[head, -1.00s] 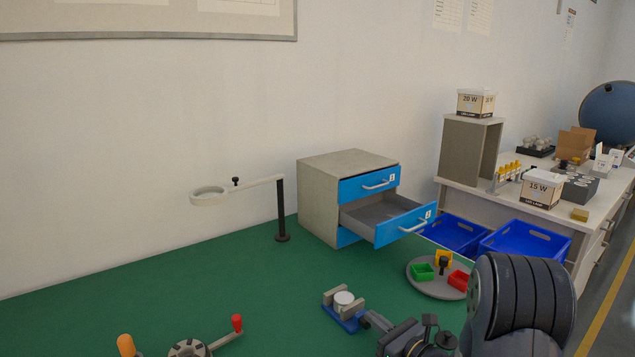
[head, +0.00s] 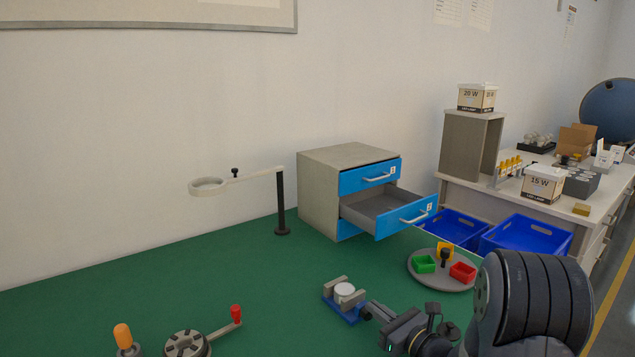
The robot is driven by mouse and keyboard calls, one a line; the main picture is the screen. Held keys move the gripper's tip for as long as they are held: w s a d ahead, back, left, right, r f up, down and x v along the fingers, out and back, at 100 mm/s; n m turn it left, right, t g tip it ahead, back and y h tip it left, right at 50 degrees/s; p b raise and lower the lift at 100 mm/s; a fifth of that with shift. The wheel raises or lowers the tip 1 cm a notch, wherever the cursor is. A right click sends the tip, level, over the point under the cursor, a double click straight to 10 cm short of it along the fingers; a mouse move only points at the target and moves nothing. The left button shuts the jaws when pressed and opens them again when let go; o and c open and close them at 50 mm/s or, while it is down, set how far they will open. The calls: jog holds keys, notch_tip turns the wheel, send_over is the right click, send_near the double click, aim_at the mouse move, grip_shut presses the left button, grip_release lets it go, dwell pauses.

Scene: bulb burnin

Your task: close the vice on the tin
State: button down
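The vice (head: 349,316) has a blue base and two grey jaws and sits on the green bench top. The tin (head: 344,289), small, round and white-topped, stands upright between the jaws. I cannot tell whether both jaws touch it. My gripper (head: 370,311) is at the near right end of the vice, low over the bench, apparently at its screw end. The handle of the vice is not clearly visible there. The fingers are small and partly hidden by my wrist, so their opening does not show.
A grey turntable (head: 430,280) with coloured bins lies right of the vice. A cabinet (head: 320,192) with an open blue drawer (head: 392,222) stands behind. A ring on a post (head: 281,205) is at back left. A red-handled crank device (head: 187,343) is at front left.

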dwell(0.3)
jog(key=shift+d+r, duration=0.1)
jog(key=shift+r, duration=0.15)
jog(key=shift+v, duration=2.95)
jog(key=shift+r, duration=0.1)
